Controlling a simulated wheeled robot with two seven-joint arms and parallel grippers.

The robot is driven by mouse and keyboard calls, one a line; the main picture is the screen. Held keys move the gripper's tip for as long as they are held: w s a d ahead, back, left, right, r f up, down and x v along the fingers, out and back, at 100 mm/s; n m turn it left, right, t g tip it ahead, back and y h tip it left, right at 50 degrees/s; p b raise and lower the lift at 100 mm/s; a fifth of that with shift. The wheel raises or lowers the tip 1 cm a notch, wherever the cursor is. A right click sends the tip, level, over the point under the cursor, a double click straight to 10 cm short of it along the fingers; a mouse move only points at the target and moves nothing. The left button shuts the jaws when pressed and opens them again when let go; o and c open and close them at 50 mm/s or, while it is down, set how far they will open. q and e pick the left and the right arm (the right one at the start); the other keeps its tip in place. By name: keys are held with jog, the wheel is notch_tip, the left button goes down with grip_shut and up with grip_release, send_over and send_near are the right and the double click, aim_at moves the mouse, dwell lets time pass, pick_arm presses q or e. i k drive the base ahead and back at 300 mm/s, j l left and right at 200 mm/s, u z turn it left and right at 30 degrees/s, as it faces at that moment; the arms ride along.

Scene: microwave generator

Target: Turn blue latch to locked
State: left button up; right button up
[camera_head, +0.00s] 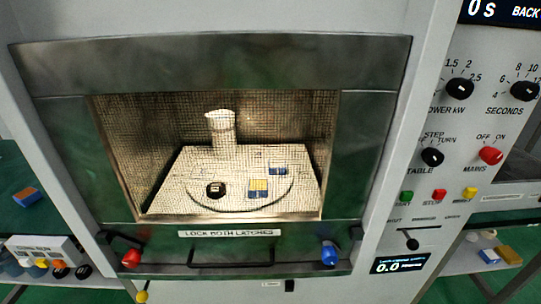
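The blue latch (329,254) is at the lower right corner of the closed microwave door (375,130). Neither of my grippers shows in the head view.
A dark bar handle (230,267) runs along the door bottom between the latches. The control panel (460,130) with knobs and buttons is at right, with a black lever (412,243) below. Side shelves hold small blocks (489,256). Space before the door looks clear.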

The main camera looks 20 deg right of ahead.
aim_at(330, 255)
jog(key=l+z, duration=0.1)
jog(key=z, duration=1)
jog(key=k+l, duration=0.05)
